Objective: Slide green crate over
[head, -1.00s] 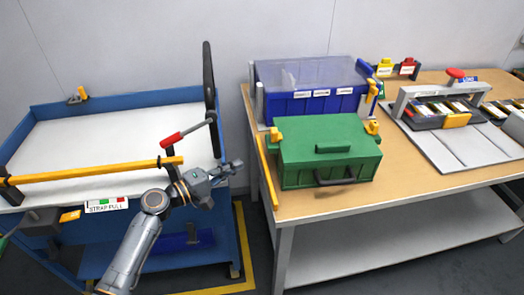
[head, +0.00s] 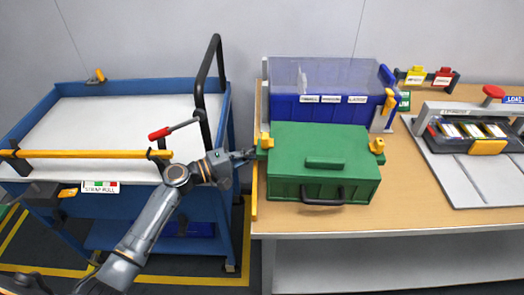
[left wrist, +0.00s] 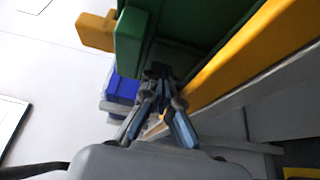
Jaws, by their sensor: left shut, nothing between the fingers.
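The green crate (head: 325,183) sits lidded on the wooden table near its left edge, with a dark front handle and yellow latches at its upper sides. My left gripper (head: 249,155) is at the crate's left side, near the left yellow latch. My right gripper is not in view.
A blue bin (head: 318,108) with a clear lid stands right behind the crate. A yellow strip (head: 254,190) runs along the table's left edge. A blue cart (head: 228,120) stands left across a narrow gap. Bare table (head: 410,190) lies right of the crate, before a cell fixture (head: 470,190).

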